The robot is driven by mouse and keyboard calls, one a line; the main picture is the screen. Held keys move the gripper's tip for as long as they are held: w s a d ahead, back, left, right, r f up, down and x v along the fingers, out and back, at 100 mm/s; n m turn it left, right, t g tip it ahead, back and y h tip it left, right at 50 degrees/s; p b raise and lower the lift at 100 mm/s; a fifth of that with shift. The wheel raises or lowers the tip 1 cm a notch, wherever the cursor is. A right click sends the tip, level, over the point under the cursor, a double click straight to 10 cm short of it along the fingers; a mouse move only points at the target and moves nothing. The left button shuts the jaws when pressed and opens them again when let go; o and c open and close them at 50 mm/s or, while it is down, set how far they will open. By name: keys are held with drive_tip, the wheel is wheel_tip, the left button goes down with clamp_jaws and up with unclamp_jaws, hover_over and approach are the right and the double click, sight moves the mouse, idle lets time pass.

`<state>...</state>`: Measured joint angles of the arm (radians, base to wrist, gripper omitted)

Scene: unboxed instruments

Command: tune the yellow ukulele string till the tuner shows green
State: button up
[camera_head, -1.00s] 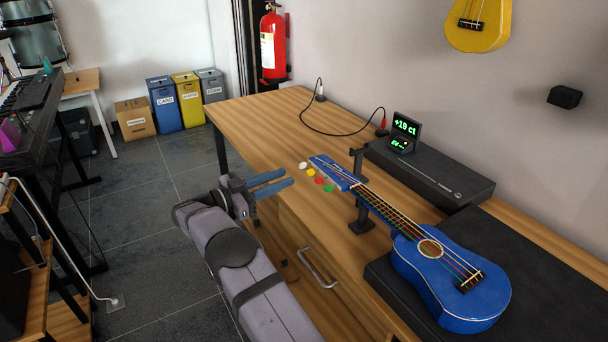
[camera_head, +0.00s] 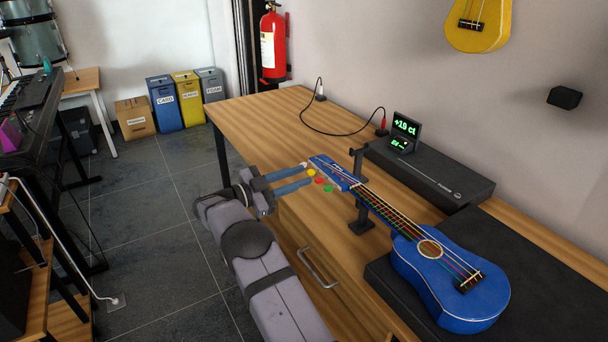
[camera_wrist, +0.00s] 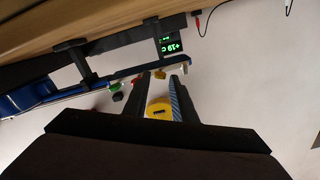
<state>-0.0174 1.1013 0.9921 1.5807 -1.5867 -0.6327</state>
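The blue ukulele (camera_head: 415,262) lies with its neck on a black stand (camera_head: 360,224) and its headstock (camera_head: 334,170) toward my gripper. Its coloured pegs stick out from the near side: white (camera_head: 303,164), yellow (camera_head: 311,173), red (camera_head: 319,181) and green (camera_head: 328,188). My gripper (camera_head: 309,173) is open, with its fingertips on either side of the yellow peg. In the wrist view the yellow peg (camera_wrist: 160,74) shows in the gap between the fingertips; contact cannot be told. The tuner (camera_head: 405,127) reads +19 ct in green; its smaller lower line is unreadable.
The white and red pegs sit close outside the fingers. A black flat device (camera_head: 432,172) lies behind the neck, and a dark case (camera_head: 530,270) is under the ukulele body. A cable (camera_head: 335,133) crosses the back of the desk. The desk's far left is clear.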

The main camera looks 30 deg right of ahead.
sight(311, 173)
drive_tip(key=shift+d, duration=1.15)
drive_tip(key=shift+c, duration=0.7)
clamp_jaws()
drive_tip(key=shift+f+m+b, duration=0.1)
drive_tip(key=shift+m+b, duration=0.2)
drive_tip(key=m+b, duration=0.3)
drive_tip(key=shift+f, duration=0.15)
drive_tip(key=shift+r+m+b, duration=0.2)
drive_tip(key=shift+m+b, duration=1.9)
